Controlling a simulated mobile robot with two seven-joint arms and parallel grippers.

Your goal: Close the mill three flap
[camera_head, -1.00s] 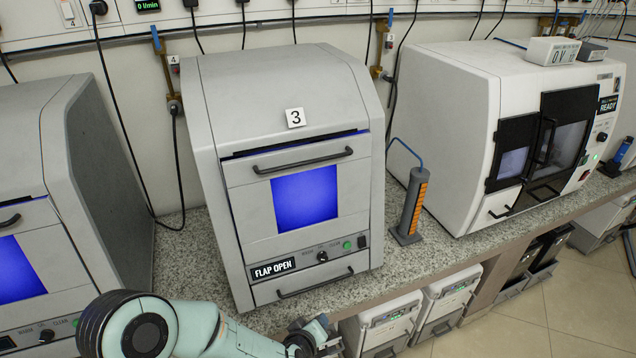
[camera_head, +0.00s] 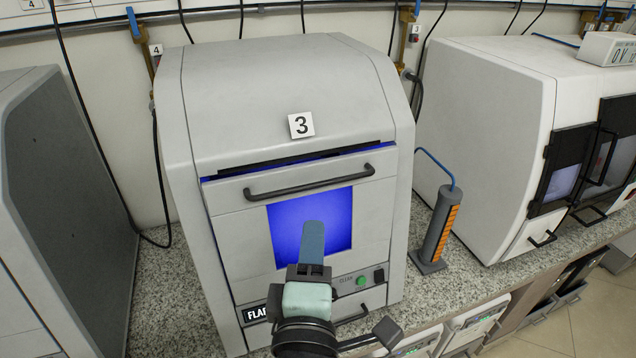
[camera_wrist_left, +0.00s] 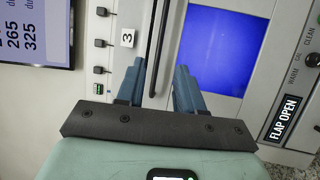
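Mill three (camera_head: 230,95) is a grey cabinet with a "3" plate on its sloped top. Its flap (camera_head: 235,195) has a black bar handle (camera_head: 310,183) above a glowing blue window (camera_head: 338,215). A dark gap with blue light shows along the flap's top edge. A "FLAP OPEN" sign (camera_wrist_left: 283,118) reads in the left wrist view. My left gripper (camera_head: 313,226) is in front of the window, below the handle in the head view. In the left wrist view its fingers (camera_wrist_left: 158,75) are apart and empty, with the handle (camera_wrist_left: 157,45) appearing between them. My right gripper is out of view.
A grey cylinder with an orange strip (camera_head: 437,225) stands right of the mill on the speckled counter (camera_head: 170,270). A white machine (camera_head: 490,130) stands further right. Another grey cabinet (camera_head: 60,190) is at left.

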